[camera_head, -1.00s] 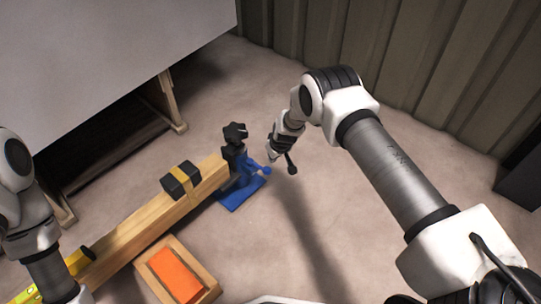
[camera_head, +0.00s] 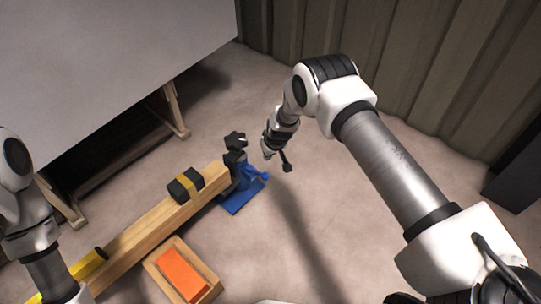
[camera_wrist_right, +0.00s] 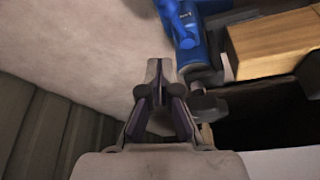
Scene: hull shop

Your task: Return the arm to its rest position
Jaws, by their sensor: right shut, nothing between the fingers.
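My right arm comes in from the right in the head view, bent at the elbow with its forearm hanging down. Its gripper (camera_head: 286,162) is shut and empty, above the floor just right of a blue stand (camera_head: 243,198) with a black top (camera_head: 236,140). The gripper looks apart from the stand, though the gap in depth is hard to judge. In the right wrist view the fingers (camera_wrist_right: 158,68) are together with nothing between them, and the blue stand (camera_wrist_right: 185,25) lies beyond them to the right. My left arm shows at the left edge; its gripper is out of view.
A wooden beam (camera_head: 150,233) with a black, yellow-banded block (camera_head: 186,185) runs to the blue stand. A wooden tray (camera_head: 211,273) holds an orange piece (camera_head: 180,272). A large grey panel (camera_head: 110,60) stands upper left, a ribbed wall (camera_head: 430,70) behind. Floor right of the stand is clear.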

